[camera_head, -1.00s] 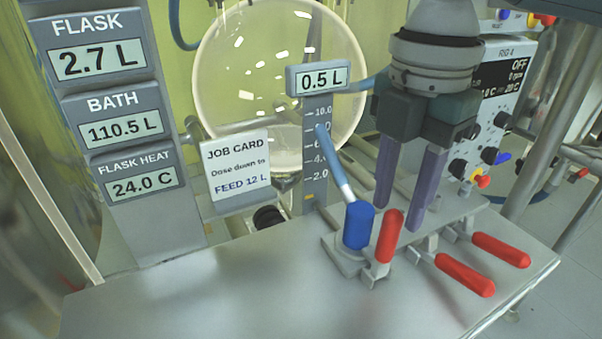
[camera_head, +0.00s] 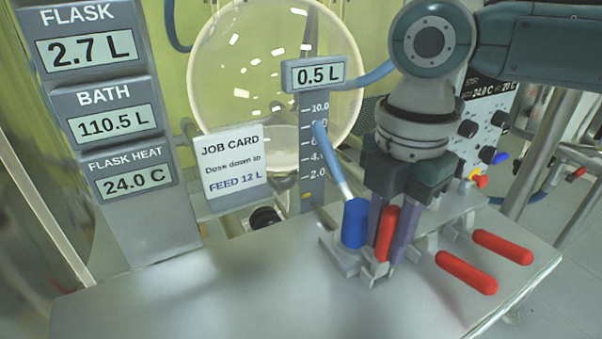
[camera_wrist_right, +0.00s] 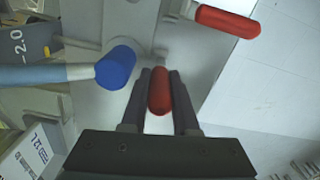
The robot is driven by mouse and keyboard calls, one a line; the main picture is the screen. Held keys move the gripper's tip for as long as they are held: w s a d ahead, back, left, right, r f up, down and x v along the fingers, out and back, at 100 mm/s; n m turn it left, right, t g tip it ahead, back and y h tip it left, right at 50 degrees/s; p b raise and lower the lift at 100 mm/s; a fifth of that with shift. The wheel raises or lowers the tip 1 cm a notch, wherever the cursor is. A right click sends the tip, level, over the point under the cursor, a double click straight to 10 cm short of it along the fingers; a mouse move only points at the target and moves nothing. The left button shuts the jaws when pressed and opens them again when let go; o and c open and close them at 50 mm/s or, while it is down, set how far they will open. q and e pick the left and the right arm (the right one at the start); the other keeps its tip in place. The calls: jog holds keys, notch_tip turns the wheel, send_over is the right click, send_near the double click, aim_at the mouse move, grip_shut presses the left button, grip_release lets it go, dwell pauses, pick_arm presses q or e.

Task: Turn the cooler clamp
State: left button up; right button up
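The clamps have red handles along the bench. One red handle stands upright (camera_head: 386,232), and it also shows in the wrist view (camera_wrist_right: 160,92). My right gripper (camera_head: 390,243) points down with one finger on each side of this handle. In the wrist view the fingers (camera_wrist_right: 160,84) lie very close along it; whether they press on it I cannot tell. Two other red handles lie flat to the right, a nearer one (camera_head: 466,272) and a farther one (camera_head: 503,247). No label shows which one is the cooler clamp. My left gripper is not in view.
A blue-gripped lever (camera_head: 354,224) stands close left of the upright handle. Behind are a round glass flask (camera_head: 235,95), a level scale reading 0.5 L (camera_head: 314,75) and a job card (camera_head: 234,165). The metal bench's front (camera_head: 230,290) is clear.

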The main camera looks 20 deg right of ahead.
grip_shut()
dwell(0.9)
